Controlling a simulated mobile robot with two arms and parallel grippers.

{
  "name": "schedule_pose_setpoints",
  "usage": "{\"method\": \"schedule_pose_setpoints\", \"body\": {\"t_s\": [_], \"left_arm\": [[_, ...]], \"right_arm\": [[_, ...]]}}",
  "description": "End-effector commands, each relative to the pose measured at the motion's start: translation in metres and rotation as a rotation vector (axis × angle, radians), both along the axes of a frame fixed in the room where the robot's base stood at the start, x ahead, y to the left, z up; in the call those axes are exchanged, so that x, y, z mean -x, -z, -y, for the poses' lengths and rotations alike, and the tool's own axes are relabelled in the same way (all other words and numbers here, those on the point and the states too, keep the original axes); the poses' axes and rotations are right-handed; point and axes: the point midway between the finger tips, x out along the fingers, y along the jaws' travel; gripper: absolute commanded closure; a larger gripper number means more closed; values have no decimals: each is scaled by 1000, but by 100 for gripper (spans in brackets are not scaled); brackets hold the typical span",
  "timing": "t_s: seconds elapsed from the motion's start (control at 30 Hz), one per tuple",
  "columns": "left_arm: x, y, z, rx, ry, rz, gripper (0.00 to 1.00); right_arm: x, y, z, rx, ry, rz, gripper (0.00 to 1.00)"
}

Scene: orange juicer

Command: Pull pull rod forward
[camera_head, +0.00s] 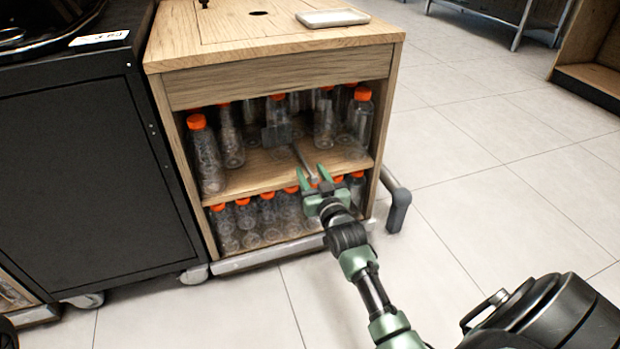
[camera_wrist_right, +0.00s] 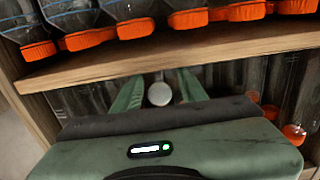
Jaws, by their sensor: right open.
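The pull rod (camera_head: 302,160) is a thin grey metal rod in the cabinet's upper compartment. It slopes down towards the front from a grey block (camera_head: 277,134), and its near end is at my right gripper (camera_head: 314,177). The right gripper is open at the cabinet's front, by the shelf edge. In the right wrist view, the round grey end of the rod (camera_wrist_right: 160,94) shows between the two green fingers (camera_wrist_right: 160,88), with a gap on each side. Whether a finger touches it I cannot tell. My left gripper is not in view.
The wooden cabinet (camera_head: 280,83) holds several clear bottles with orange caps on both levels, close around the right gripper. A white tray (camera_head: 333,17) lies on top. A grey handle (camera_head: 398,207) sticks out at the cabinet's right. A black cabinet (camera_head: 85,170) stands left.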

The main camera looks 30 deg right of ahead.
Motion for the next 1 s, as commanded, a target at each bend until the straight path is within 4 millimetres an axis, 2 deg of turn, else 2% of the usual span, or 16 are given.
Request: {"method": "schedule_pose_setpoints", "body": {"t_s": [0.1,0.37,0.5,0.53,1.0], "left_arm": [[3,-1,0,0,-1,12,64],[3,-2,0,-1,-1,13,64],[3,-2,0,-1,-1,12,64],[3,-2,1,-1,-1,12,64],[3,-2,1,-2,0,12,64]], "right_arm": [[-7,1,1,0,0,-1,58],[-8,0,2,0,0,-2,58],[-7,0,2,0,0,-2,97],[-7,0,2,0,0,-2,100],[-7,0,2,0,0,-2,100]]}}
